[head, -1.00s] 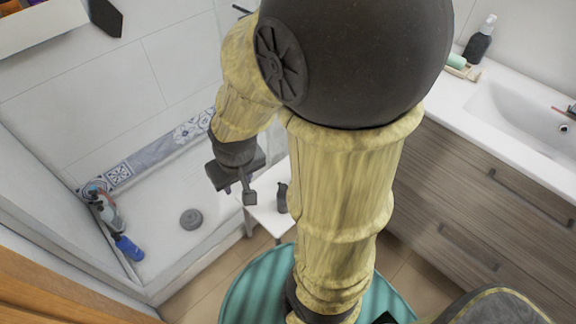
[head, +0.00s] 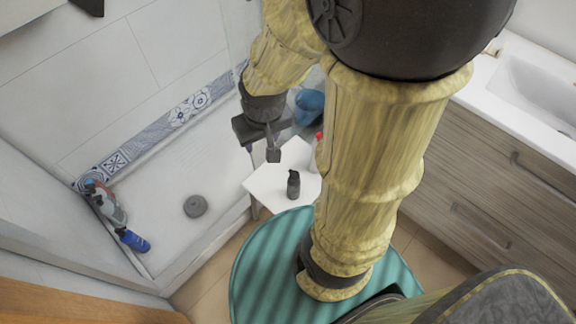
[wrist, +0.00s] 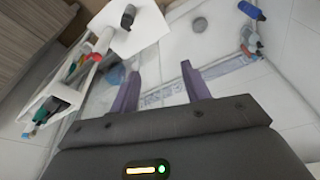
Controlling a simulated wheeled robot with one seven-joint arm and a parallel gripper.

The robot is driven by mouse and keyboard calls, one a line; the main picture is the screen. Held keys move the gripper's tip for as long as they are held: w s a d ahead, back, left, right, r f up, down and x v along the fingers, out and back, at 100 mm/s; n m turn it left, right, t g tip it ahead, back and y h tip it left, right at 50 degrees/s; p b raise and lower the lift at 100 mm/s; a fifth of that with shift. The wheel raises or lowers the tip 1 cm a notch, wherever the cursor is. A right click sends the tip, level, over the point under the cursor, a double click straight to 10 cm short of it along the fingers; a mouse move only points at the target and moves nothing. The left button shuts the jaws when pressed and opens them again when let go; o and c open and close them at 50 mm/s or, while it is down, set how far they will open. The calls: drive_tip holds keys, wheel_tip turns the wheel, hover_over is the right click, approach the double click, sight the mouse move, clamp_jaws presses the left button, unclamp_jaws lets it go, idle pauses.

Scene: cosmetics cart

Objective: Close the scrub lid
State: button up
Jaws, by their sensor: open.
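My gripper (head: 272,150) hangs in the air, above and left of a white cart top (head: 266,185) in the head view. In the wrist view its two fingers (wrist: 160,88) are spread apart with nothing between them. A small dark bottle (head: 293,186) stands on the cart top; it also shows in the wrist view (wrist: 128,17). A blue round container (head: 308,106) sits behind the cart top, partly hidden by my arm. I cannot make out a scrub jar or its lid for certain.
A red-capped pale bottle (wrist: 104,39) stands near the cart top's edge. A cart tray (wrist: 62,92) holds several items. A shower floor (head: 160,215) with a drain (head: 195,206) lies left, with bottles (head: 112,208) at its edge. A sink cabinet (head: 490,175) stands right.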

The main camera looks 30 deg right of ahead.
sight(290, 171)
drive_tip(key=w+d+f+n+g+p, duration=0.1)
drive_tip(key=w+d+f+n+g, duration=0.1)
drive_tip(key=w+f, duration=0.5)
drive_tip(key=w+d+f+n+g+h+p, duration=0.1)
drive_tip(key=w+d+f+g, duration=0.4)
drive_tip(key=f, duration=0.6)
drive_tip(key=w+d+n, duration=0.1)
drive_tip(key=w+d, duration=0.1)
drive_tip(key=shift+w+h, duration=0.3)
drive_tip(key=shift+w, duration=0.1)
drive_tip(key=x, duration=1.7)
drive_tip(key=shift+a+f+p, duration=0.1)
drive_tip(key=shift+f+p, duration=0.1)
drive_tip(key=shift+p, duration=0.1)
drive_tip(key=c, duration=0.9)
